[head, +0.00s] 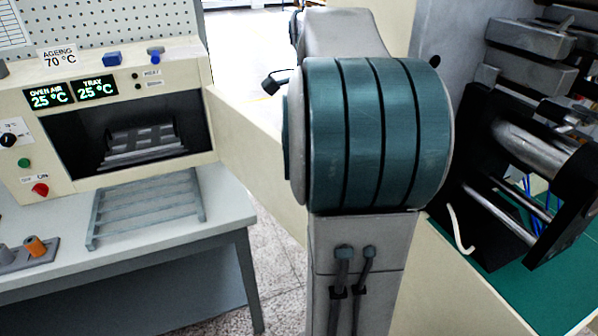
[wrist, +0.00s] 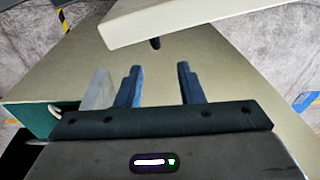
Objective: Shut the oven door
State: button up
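The oven (head: 120,70) stands on a bench at the left in the head view, its front opening uncovered and a ribbed tray (head: 142,143) inside the dark chamber. The oven door (head: 245,140) appears to be the long cream panel running from the oven's right edge toward the lower right, standing open; my arm hides part of it. My gripper (wrist: 158,75) shows in the wrist view with its two blue fingers apart and nothing between them. A pale slab (wrist: 190,22) with a small dark peg lies just beyond the fingertips. Contact cannot be told.
A slatted metal rack (head: 148,208) lies on the bench (head: 215,245) before the oven. A holder with an orange knob (head: 36,246) is at the bench's left. A machine with black plates and metal rollers (head: 540,150) stands at the right by a green surface (head: 565,270).

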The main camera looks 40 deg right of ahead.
jog(key=shift+d+f+g+y, duration=0.1)
jog(key=shift+d+g+y, duration=0.2)
jog(key=shift+d+y, duration=0.3)
jog(key=shift+d+f, duration=0.1)
jog(key=shift+f, duration=0.05)
notch_tip(320, 180, down, 14)
jog(key=shift+r+p, duration=0.25)
jog(key=shift+p, duration=0.05)
grip_shut()
